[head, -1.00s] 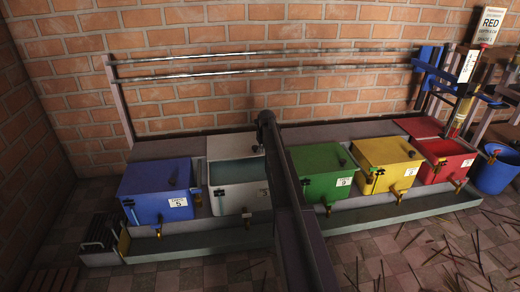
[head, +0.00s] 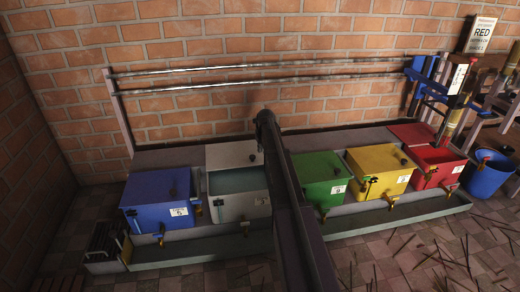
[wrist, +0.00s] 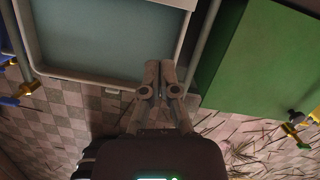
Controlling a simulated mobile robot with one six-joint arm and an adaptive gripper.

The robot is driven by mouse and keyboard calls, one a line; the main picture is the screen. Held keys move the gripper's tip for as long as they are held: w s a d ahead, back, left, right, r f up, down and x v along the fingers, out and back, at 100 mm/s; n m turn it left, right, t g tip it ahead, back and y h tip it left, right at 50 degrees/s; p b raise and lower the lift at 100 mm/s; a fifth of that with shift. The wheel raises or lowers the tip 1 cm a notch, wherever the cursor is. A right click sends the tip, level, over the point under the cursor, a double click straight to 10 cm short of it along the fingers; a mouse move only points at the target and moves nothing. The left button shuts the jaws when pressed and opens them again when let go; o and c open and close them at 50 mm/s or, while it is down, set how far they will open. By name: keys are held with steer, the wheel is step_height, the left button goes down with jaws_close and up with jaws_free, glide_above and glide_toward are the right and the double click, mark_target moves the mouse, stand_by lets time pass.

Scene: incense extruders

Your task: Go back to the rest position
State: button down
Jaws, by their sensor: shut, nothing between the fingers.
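My gripper (wrist: 157,95) shows in the wrist view, shut and empty, with its two grey fingers together. In that view it lies in front of the lower edge of the white open bin (wrist: 85,75) and left of the green bin (wrist: 262,65). I cannot tell whether it touches either one. In the head view my dark arm runs down the middle, between the white bin (head: 240,207) and the green bin (head: 320,180). The gripper itself is not visible there.
A blue bin (head: 155,193), yellow bin (head: 380,172) and red bin (head: 435,160) stand in the row, with brass taps in front. A blue bucket (head: 487,178) stands at right. Rails (head: 270,68) run along the brick wall. Thin sticks litter the floor (head: 450,250).

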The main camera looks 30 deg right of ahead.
steer(key=shift+s+r, duration=0.1)
steer(key=shift+r, duration=0.05)
stand_by(0.6)
steer(key=s+a+r+m+g+p, duration=0.1)
steer(key=s+a+r+m+p, duration=0.2)
steer(key=s+a+m, duration=0.8)
steer(key=s+a+r+m+g+p, duration=0.1)
steer(key=s+a+r+m+p, duration=0.25)
steer(key=s+a+m, duration=0.75)
steer(key=s+a+r+m+g+p, duration=0.1)
steer(key=s+a+r+m+p, duration=0.25)
steer(key=s+a+m, duration=0.65)
step_height(320, 180, up, 38)
steer(key=s+d+m+p, duration=0.2)
steer(key=m+p, duration=0.1)
steer(key=p, duration=3.5)
steer(key=shift+s+d+f+m, duration=0.15)
steer(key=shift+d+m, duration=0.15)
steer(key=shift+m, duration=0.1)
